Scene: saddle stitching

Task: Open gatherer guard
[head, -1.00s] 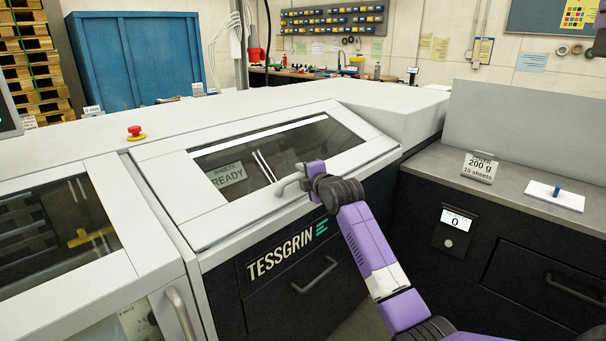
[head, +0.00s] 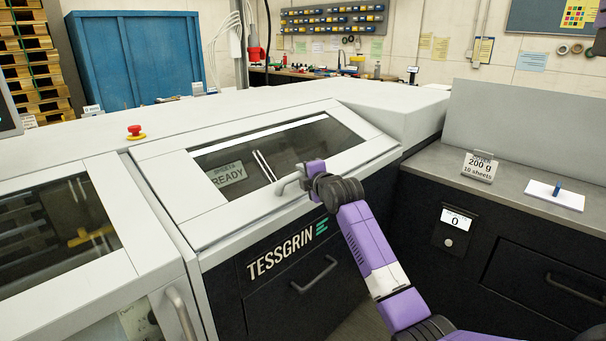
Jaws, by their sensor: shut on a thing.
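The gatherer guard (head: 205,222) is a white sloped cover with a dark window, on the machine marked TESSGRIN. It lies down on the machine, with no gap that I can see. A light handle (head: 285,184) sits at its lower front edge, right of the middle. My gripper (head: 301,179) is at this handle and shut on it. The purple wrist hides the right part of the handle, and the fingers are small in this view. A sign reading READY (head: 229,173) shows through the window.
A red stop button (head: 135,131) stands on the machine top behind the guard. Another windowed cover (head: 60,230) is at the left. A grey counter (head: 510,195) at the right holds a 200 g sign (head: 479,167) and a white pad (head: 554,196). A drawer handle (head: 315,275) is below the guard.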

